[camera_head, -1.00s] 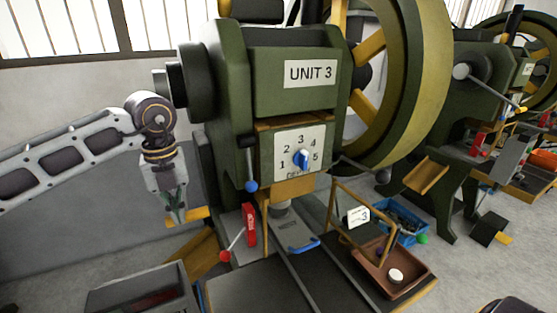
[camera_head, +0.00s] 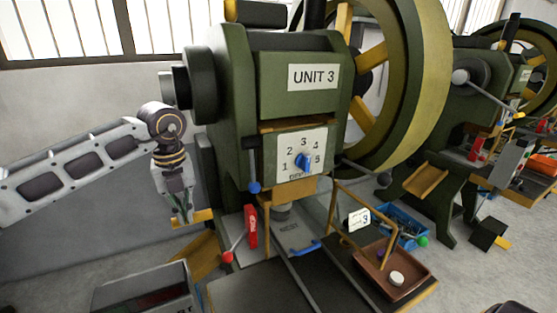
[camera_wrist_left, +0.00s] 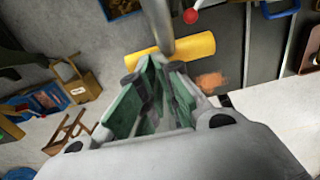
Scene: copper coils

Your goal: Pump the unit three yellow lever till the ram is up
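The UNIT 3 press (camera_head: 300,77) is a green machine in the middle of the head view. The yellow lever (camera_head: 203,215) sticks out low on its left side; its thick yellow grip (camera_wrist_left: 192,47) and grey rod show in the left wrist view. My left gripper (camera_head: 186,219) points down at the lever. In the left wrist view its green fingertips (camera_wrist_left: 160,62) overlap the grip; contact and finger gap are unclear. The orange ram slide (camera_head: 293,190) sits above a grey die block (camera_head: 283,211); its height is hard to judge. My right gripper is out of view.
A red-knobbed lever (camera_head: 228,256) and a red block (camera_head: 250,226) stand right of my gripper. A blue-knobbed lever (camera_head: 254,187) hangs above. A dark bin (camera_head: 140,285) stands in front. A brown tray (camera_head: 420,277) and blue crate (camera_head: 411,235) are at right.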

